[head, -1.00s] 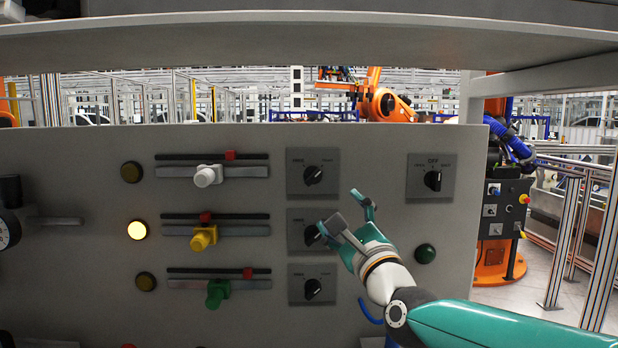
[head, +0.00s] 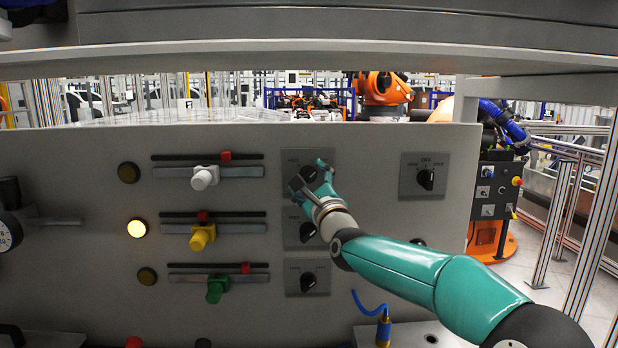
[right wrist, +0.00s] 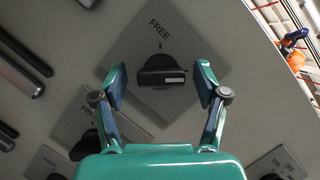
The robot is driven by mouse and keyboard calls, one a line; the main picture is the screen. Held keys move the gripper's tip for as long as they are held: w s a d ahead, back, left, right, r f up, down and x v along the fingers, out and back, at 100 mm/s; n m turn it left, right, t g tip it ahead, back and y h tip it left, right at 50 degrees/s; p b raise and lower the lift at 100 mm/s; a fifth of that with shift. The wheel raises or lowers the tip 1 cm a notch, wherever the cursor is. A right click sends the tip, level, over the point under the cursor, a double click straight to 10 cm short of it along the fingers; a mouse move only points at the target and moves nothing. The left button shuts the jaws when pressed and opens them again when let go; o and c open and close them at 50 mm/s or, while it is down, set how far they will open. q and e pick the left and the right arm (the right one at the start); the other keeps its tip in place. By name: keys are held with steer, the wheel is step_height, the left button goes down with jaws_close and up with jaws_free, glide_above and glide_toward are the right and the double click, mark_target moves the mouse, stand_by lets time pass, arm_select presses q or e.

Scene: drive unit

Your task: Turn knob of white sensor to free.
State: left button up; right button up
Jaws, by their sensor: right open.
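The white sensor (head: 203,178) sits on a slider rail in the top row of the grey panel. The top knob plate (head: 292,160), right of that rail, carries a dark knob, partly hidden by my gripper in the head view. In the right wrist view the black knob (right wrist: 160,70) lies between the two fingers, with FREE printed above it. A white mark shows toward the knob's right end, not at the word FREE. My right gripper (head: 312,176) is open around the knob, with gaps visible on both sides (right wrist: 161,84). My left gripper is not in view.
Below are a yellow sensor (head: 202,237) and a green sensor (head: 216,288) with their own knobs, including the bottom knob (head: 308,282). The yellow lamp (head: 137,228) is lit. Another knob (head: 426,179) is at right. A shelf (head: 300,58) overhangs the panel.

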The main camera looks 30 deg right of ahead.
steer(key=c, duration=1.2)
steer(key=shift+o, duration=0.2)
